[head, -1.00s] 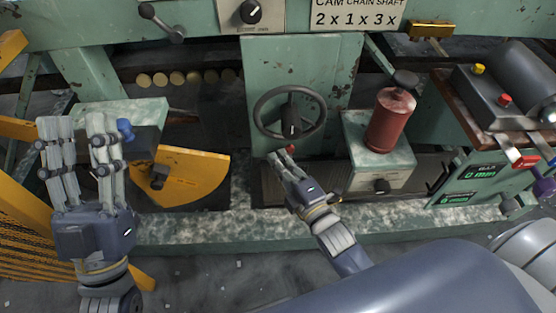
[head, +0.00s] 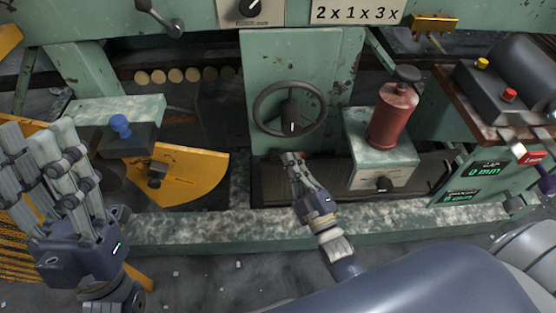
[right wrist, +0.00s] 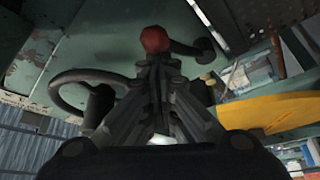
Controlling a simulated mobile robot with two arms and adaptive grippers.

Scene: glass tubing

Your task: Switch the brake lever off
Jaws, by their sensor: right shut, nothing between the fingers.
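My right gripper (head: 292,158) is shut and empty, its fingertips just below the dark handwheel (head: 290,108) in the head view. In the right wrist view a round red knob (right wrist: 154,39) shows right at the tips of my closed right fingers (right wrist: 157,62); I cannot tell whether they touch. In the head view the knob is mostly hidden by the fingers. No label shows which part is the brake lever. A dark lever with a ball end (head: 160,18) is at the top left. My left gripper (head: 35,135) is open and empty at the left edge.
A red canister (head: 391,115) stands on a green block (head: 410,152) right of the handwheel. A yellow guard (head: 195,175) is at the left. The green base rail (head: 200,232) runs along the front.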

